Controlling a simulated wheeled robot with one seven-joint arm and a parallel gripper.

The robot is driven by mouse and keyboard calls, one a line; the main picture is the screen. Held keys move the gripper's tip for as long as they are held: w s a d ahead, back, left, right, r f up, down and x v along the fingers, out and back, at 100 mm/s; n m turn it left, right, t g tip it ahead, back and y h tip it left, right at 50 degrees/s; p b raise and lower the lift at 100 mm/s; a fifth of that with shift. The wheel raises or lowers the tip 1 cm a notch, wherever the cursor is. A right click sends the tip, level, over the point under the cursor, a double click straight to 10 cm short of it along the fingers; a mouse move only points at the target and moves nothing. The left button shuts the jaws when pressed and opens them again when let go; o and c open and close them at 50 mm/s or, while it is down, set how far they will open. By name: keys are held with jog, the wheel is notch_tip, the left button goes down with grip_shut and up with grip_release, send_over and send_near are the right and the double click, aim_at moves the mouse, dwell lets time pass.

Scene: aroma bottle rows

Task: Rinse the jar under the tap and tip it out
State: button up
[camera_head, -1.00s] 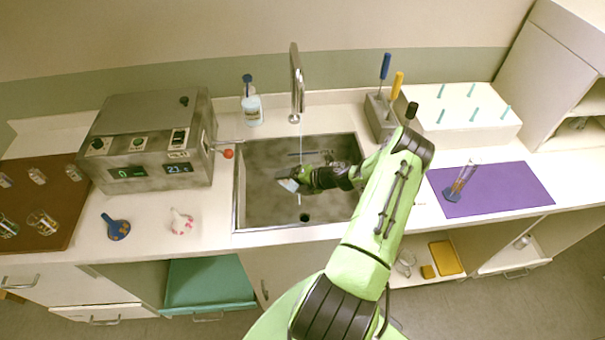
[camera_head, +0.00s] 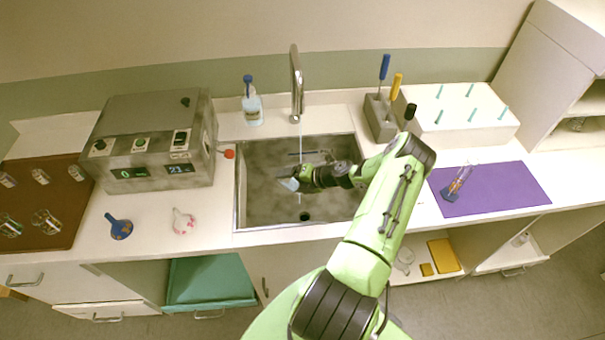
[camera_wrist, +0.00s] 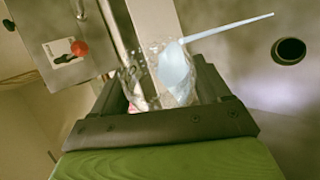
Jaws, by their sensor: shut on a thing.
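My gripper (camera_head: 312,177) is shut on the clear jar (camera_head: 289,184) inside the sink (camera_head: 257,208), below the tap (camera_head: 296,80). A thin stream of water (camera_head: 300,133) falls from the tap toward the jar. In the wrist view, the transparent jar (camera_wrist: 152,82) sits between the gripper fingers (camera_wrist: 165,95). It looks tilted, with pale blue water (camera_wrist: 176,68) at it and a thin stream trailing away to the right. The drain hole (camera_wrist: 289,50) lies to the right there. The fingers hide part of the jar.
A grey machine (camera_head: 150,145) with a red-knobbed lever (camera_head: 228,154) stands left of the sink. A soap bottle (camera_head: 252,105) stands behind. A tool block (camera_head: 381,117) and a white peg rack (camera_head: 458,115) are on the right, with a purple mat (camera_head: 505,190) in front.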

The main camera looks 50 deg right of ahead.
jog(key=shift+d+r+m+y+p, duration=0.3)
jog(key=shift+d+y+p, duration=0.1)
jog(key=shift+p, duration=0.6)
jog(key=shift+d+r+p, duration=0.15)
jog(key=shift+d+p, duration=0.05)
jog(key=shift+p, duration=0.25)
jog(key=shift+d+m+y, duration=0.1)
jog(key=shift+m+y, duration=0.2)
jog(key=shift+y, duration=0.1)
jog(key=shift+w, duration=0.1)
jog(key=shift+d+r+y, duration=0.1)
jog(key=shift+r+y, duration=0.1)
jog(key=shift+y, duration=0.1)
jog(key=shift+m, duration=0.4)
jog(key=shift+d+r+m+y, duration=0.25)
jog(key=shift+m+y, duration=0.15)
jog(key=shift+y, duration=0.2)
